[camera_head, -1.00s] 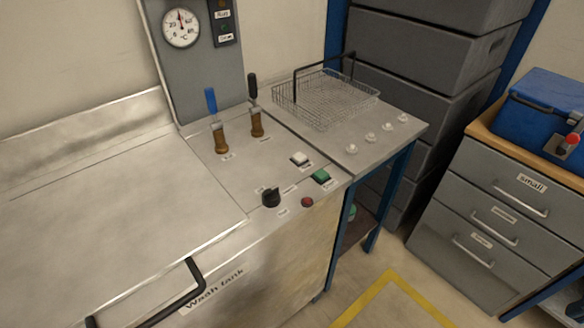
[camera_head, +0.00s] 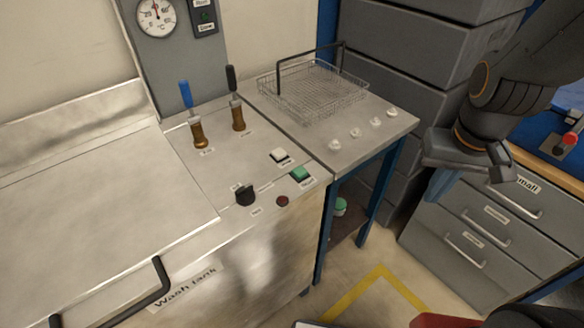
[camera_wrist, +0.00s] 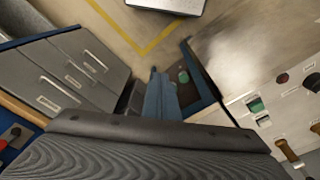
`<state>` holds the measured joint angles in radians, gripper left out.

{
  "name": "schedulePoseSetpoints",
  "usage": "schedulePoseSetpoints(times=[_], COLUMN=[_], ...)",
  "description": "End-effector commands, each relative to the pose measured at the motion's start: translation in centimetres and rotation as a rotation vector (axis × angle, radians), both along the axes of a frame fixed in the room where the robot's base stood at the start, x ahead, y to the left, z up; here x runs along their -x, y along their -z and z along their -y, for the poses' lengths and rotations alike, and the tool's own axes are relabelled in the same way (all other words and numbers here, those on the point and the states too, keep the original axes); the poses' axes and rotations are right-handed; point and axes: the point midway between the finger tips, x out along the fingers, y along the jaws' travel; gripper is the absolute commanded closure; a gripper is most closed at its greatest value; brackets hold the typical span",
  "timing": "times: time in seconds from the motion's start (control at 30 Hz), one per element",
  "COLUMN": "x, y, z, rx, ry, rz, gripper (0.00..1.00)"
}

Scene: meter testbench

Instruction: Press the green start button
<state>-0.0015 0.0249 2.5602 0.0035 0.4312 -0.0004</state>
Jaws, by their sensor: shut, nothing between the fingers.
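The green start button (camera_head: 300,174) sits on the front right of the wash tank's steel control panel (camera_head: 245,165). It also shows in the wrist view (camera_wrist: 255,104), right of my fingers. A white button (camera_head: 279,156) is just behind it, and a small red button (camera_head: 283,201) and a black knob (camera_head: 246,196) are in front and to its left. My gripper (camera_head: 436,192) is shut and empty, its blue fingers pointing down. It is well to the right of the green button and apart from it. The fingers also show in the wrist view (camera_wrist: 157,76).
A wire basket (camera_head: 312,92) and several white knobs (camera_head: 355,132) are on the side table. Grey crates (camera_head: 420,80) are stacked behind. A grey drawer cabinet (camera_head: 470,240) stands under my gripper. Two valve levers (camera_head: 197,125) rise from the panel's back.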

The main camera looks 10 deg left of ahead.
Motion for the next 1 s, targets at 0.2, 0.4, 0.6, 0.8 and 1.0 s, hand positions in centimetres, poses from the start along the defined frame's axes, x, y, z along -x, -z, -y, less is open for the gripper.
schedulePoseSetpoints(times=[0.2, 0.4, 0.6, 0.8, 1.0], x=[0.0, -0.5, -2.2, -5.1, -7.4], y=[0.0, -0.1, -0.4, -1.3, -2.8], z=[-0.1, -2.9, -7.6, -14.2, -22.6], rx=[0.005, 0.104, 0.336, 0.637, 0.986], ry=[-0.023, -0.429, -1.271, -2.116, -2.757], rz=[-0.003, -0.061, -0.193, -0.367, -0.583], gripper=[1.0, 1.0, 1.0, 1.0, 1.0])
